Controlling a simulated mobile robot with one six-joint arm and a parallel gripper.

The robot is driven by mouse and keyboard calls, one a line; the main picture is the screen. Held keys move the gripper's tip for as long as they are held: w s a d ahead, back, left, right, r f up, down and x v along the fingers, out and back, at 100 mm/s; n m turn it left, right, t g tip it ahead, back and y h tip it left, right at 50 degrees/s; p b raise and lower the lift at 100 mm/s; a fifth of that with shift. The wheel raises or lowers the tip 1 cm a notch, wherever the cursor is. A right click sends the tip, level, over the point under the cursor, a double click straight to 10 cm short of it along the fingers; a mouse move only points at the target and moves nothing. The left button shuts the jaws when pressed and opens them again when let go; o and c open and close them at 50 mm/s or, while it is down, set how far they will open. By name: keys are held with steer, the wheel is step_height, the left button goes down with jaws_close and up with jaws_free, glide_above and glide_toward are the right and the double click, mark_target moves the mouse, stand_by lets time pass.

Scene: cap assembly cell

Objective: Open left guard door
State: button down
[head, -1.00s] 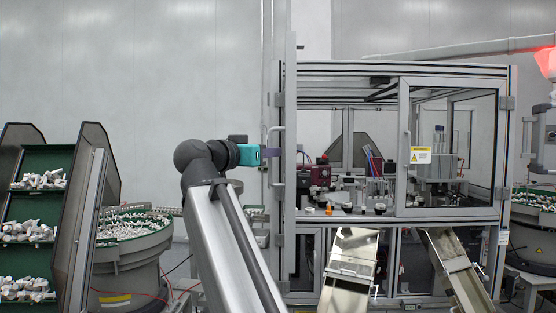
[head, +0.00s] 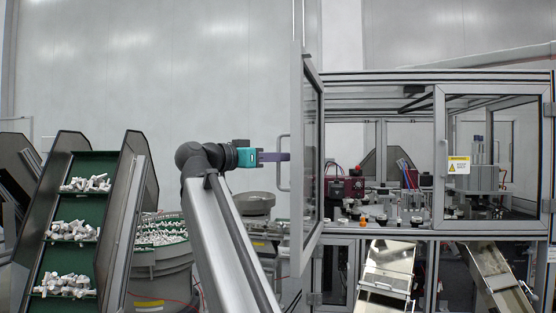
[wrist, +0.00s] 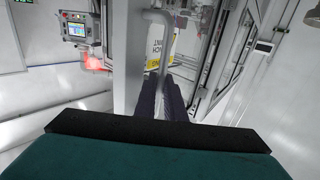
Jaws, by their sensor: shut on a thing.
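The left guard door (head: 312,150) of the cell stands open. It is swung out toward me from its hinge side and seen at a steep angle, with its near edge at the left. Its grey bar handle (head: 283,182) sticks out on the left. My gripper (head: 287,157), teal with dark fingers, is shut on this handle from the left. In the wrist view, the two fingers (wrist: 162,100) close around the lower part of the handle (wrist: 166,60), beside the pale door frame (wrist: 127,60). The exact contact is partly hidden by the fingers.
The right guard door (head: 490,155), with a yellow label (head: 458,165), is closed. Two metal chutes (head: 388,275) stand below. A feeder conveyor (head: 85,225) and a round bowl (head: 165,270) with white parts stand at the left. A control panel (wrist: 77,29) shows in the wrist view.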

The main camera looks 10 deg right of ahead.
steer(key=shift+w+r, duration=0.1)
steer(key=shift+r, duration=0.1)
steer(key=c, duration=2.3)
jaws_free()
steer(key=shift+o, duration=0.9)
steer(key=shift+w+d+f, duration=0.1)
steer(key=shift+d+f, duration=0.05)
steer(key=shift+d, duration=0.05)
steer(key=shift+a, duration=0.1)
steer(key=b+v, duration=0.2)
steer(key=v, duration=1.1)
steer(key=shift+s+a, duration=0.3)
steer(key=shift+d, duration=0.1)
